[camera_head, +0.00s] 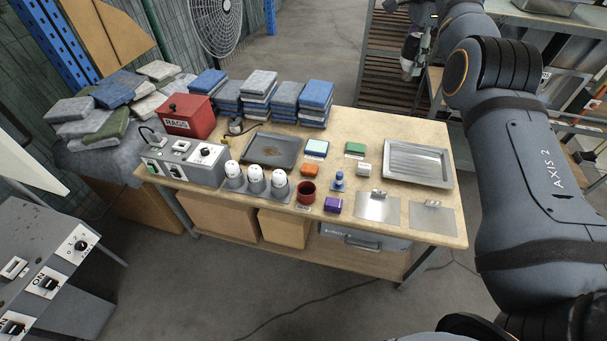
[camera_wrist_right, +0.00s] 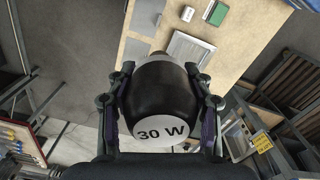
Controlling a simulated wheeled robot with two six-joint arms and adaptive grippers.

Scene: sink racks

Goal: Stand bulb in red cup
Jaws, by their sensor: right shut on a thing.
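The red cup (camera_head: 306,195) stands open side up near the front edge of the wooden table. My right gripper (camera_head: 411,52) is raised beyond the table's far right side, well away from the cup. In the right wrist view, this gripper (camera_wrist_right: 163,92) is shut on a dark bulb (camera_wrist_right: 163,88) with a white part marked "30 W". Several white bulbs (camera_head: 256,174) stand in grey holders left of the cup. My left gripper is out of view.
A metal tray (camera_head: 418,163) lies at the table's right. A dark tray (camera_head: 270,150) lies behind the bulbs. Racks stand behind.

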